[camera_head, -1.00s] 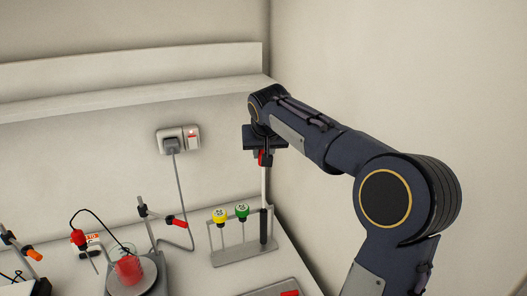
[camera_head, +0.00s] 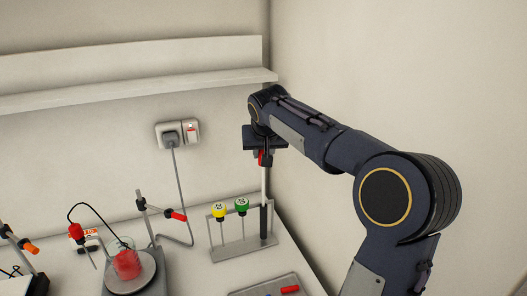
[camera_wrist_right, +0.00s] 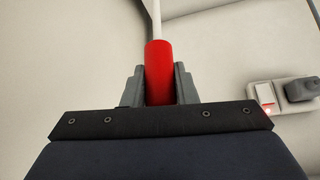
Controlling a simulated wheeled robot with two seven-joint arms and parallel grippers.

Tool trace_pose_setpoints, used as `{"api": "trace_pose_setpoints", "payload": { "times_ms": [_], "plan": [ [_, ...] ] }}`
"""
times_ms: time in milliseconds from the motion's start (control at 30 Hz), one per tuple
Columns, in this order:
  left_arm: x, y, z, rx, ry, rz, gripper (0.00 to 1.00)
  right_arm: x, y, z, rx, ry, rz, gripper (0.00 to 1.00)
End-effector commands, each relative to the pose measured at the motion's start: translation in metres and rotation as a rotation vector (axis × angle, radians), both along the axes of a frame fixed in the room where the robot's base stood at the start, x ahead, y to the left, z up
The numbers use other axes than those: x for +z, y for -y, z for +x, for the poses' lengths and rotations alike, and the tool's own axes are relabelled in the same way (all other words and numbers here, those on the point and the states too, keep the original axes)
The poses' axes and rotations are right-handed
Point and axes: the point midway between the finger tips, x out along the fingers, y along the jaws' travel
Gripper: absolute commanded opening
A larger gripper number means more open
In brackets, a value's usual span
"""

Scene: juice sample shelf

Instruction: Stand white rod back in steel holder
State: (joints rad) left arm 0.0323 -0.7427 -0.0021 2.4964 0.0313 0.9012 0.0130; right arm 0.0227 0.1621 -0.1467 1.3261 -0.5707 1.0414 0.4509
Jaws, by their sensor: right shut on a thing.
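My right gripper (camera_head: 264,157) is shut on the red grip (camera_wrist_right: 159,72) of the white rod (camera_head: 264,183), above the right end of the steel holder (camera_head: 223,253). The rod hangs about upright. A dark cylindrical piece (camera_head: 264,219) lies directly below the white shaft; I cannot tell whether it is the rod's lower end or part of the holder. In the wrist view the white shaft (camera_wrist_right: 154,18) runs out beyond the red grip between both fingers. A yellow-topped rod (camera_head: 219,211) and a green-topped rod (camera_head: 241,205) stand in the holder. My left gripper is not in view.
A beaker of red liquid (camera_head: 126,263) stands on a round plate at the left, near a clamp stand (camera_head: 150,222). A tray with a red item (camera_head: 289,289) lies at the front right. A wall socket (camera_head: 178,134) and side wall are close by.

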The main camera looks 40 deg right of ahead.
Motion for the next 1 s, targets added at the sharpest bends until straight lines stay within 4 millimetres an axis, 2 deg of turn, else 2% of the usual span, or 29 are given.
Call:
{"api": "trace_pose_setpoints", "payload": {
  "times_ms": [600,1000],
  "plan": [
    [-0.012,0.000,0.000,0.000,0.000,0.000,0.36,-0.015,0.000,0.000,0.000,0.000,0.000,0.00],
    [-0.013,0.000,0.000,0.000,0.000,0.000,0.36,-0.016,0.000,0.000,0.000,0.000,0.000,0.00]
  ]
}}
